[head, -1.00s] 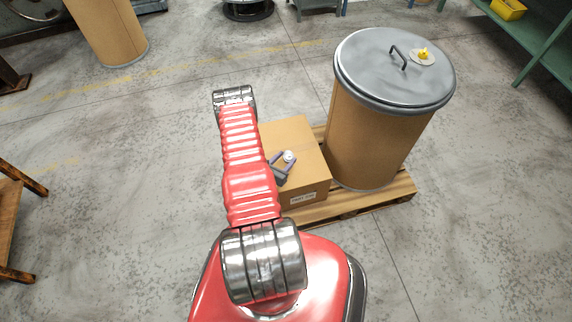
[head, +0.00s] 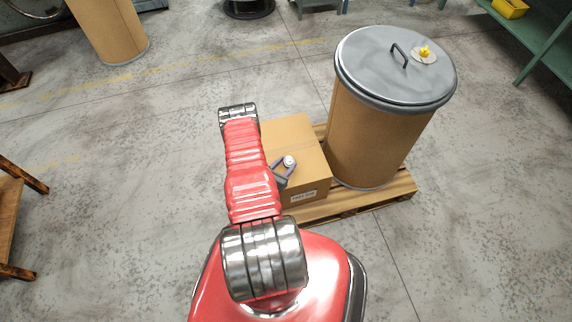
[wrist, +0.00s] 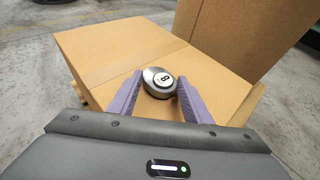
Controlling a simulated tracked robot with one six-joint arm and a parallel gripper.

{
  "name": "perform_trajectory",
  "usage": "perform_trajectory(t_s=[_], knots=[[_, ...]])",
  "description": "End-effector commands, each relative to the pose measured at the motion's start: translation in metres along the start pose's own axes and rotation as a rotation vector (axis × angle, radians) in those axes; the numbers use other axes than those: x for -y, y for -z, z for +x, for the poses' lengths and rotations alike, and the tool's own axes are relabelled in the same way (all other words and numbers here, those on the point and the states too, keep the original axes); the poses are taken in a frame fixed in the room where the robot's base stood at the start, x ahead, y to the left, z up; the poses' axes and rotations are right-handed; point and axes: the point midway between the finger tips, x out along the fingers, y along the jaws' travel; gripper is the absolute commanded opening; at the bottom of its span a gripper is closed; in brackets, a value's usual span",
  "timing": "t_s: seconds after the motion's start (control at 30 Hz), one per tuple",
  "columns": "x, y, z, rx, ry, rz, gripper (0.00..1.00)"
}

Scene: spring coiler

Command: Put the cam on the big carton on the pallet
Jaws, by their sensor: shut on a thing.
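The cam (wrist: 160,81) is a small rounded grey metal piece with a white disc marked 8 on its top. My gripper (wrist: 158,95) has its two purple fingers shut on it, one on each side. The big carton (wrist: 105,50) is a closed brown box, and the cam is over its top face. I cannot tell whether the cam touches the cardboard. My arm hides the carton's left side.
The carton stands on a wooden pallet (head: 385,197) beside a tall brown drum (head: 370,140). The drum's grey lid has a handle and a yellow-knobbed piece (head: 424,53). Another drum (head: 106,30) stands at the back left. The floor right of the pallet is clear.

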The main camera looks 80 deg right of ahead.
Motion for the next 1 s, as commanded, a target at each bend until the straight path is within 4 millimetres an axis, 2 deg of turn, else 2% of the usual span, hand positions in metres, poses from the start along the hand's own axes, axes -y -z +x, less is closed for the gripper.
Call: perform_trajectory(t_s=[0.43, 0.47, 0.5, 0.7, 1.0], knots=[[-0.0004, 0.0044, 0.0020, 0.001, 0.000, 0.000, 0.17], [-0.0003, 0.0044, 0.0018, 0.000, 0.000, 0.000, 0.47], [-0.0003, 0.0043, 0.0018, 0.000, 0.000, 0.000, 0.49], [-0.0003, 0.0042, 0.0018, 0.000, 0.000, 0.000, 0.63], [-0.0003, 0.0031, 0.0015, 0.000, 0.000, 0.000, 0.64]])
